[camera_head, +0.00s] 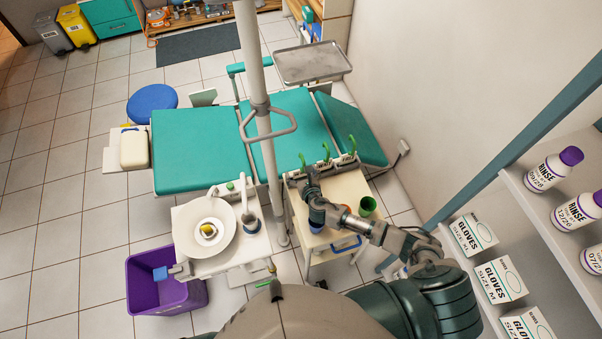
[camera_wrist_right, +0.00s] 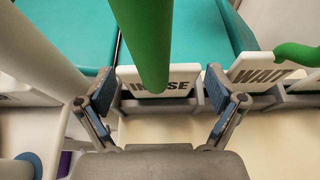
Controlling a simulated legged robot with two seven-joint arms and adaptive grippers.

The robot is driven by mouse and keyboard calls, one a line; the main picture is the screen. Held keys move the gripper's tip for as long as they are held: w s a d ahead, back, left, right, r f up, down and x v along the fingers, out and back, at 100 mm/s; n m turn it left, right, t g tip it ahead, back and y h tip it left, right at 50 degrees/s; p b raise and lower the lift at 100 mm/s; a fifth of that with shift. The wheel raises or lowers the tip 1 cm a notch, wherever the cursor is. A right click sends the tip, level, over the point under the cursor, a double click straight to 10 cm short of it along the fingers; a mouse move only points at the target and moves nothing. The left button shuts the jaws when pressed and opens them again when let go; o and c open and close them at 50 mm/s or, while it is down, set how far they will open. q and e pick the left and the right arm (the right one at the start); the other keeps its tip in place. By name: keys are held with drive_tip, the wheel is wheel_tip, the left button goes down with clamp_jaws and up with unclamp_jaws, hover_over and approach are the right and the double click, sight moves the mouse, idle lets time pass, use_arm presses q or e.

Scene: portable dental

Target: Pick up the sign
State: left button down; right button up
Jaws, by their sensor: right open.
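A white sign (camera_wrist_right: 185,84) with dark letters stands just ahead in the right wrist view. A green handle (camera_wrist_right: 153,40) crosses in front of it and hides some of its letters. My right gripper (camera_wrist_right: 160,97) is open, with one finger on each side of the sign's lower part and nothing visibly clamped. My left gripper is not in view.
The cart (camera_head: 350,185) holds a green cup (camera_head: 367,206). A teal dental chair (camera_head: 200,150) lies behind it. A white pole (camera_head: 262,120) stands close left of the gripper. A basin (camera_head: 186,230) is left, a shelf with bottles (camera_head: 553,168) right.

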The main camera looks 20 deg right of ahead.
sight(301, 156)
drive_tip(key=c, duration=1.4)
drive_tip(key=shift+o, duration=0.2)
wheel_tip(301, 156, up, 10)
drive_tip(key=shift+r+p, duration=0.1)
drive_tip(key=shift+p, duration=1.05)
